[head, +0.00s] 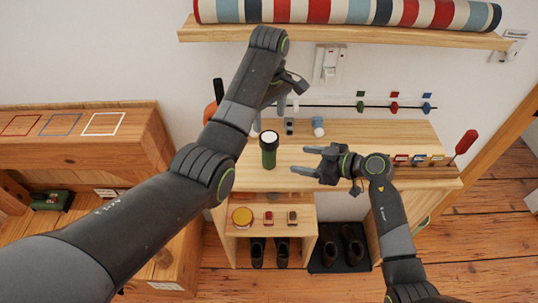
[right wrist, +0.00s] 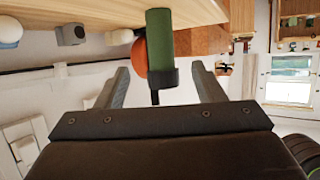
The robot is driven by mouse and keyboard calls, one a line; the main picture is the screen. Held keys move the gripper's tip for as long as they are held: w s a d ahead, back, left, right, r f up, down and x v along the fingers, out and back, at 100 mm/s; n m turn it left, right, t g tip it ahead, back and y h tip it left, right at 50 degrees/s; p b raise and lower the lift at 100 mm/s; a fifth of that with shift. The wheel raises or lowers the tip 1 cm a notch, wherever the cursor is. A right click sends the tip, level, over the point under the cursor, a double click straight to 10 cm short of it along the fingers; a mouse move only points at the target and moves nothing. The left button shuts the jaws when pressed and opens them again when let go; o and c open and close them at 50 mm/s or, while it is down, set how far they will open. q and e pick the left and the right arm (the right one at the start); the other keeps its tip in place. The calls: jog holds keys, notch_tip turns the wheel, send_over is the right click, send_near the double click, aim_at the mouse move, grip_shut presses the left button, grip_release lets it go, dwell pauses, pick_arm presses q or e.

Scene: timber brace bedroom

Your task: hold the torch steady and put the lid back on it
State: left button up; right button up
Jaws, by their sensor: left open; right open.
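The torch (head: 268,150) stands upright on the wooden bench, dark green with a black upper end and a pale top face. My right gripper (head: 299,160) is open and empty to its right, fingers pointing at it. In the right wrist view the picture is upside down, and the torch (right wrist: 159,35) shows between the open fingers (right wrist: 160,70), its black end toward them. My left gripper (head: 289,98) is open above the back of the bench, apart from the torch and partly hidden by its own arm. I cannot tell which thing is the lid.
A small grey block (head: 289,126) and a pale blue-white knob (head: 318,127) stand behind the torch. An orange-handled thing (head: 210,110) is at the back left. A red-handled tool (head: 466,142) stands at the right. The bench (head: 400,130) is clear around its middle.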

aim_at(275, 155)
jog(key=x, duration=1.2)
jog(key=shift+w+a+f, duration=0.1)
jog(key=shift+a+f, duration=0.05)
jog(key=shift+a, duration=0.15)
grip_shut()
pick_arm(q)
jog(key=shift+f, duration=4)
jog(key=c, duration=1)
jog(key=m, duration=0.6)
jog(key=shift+m, duration=0.3)
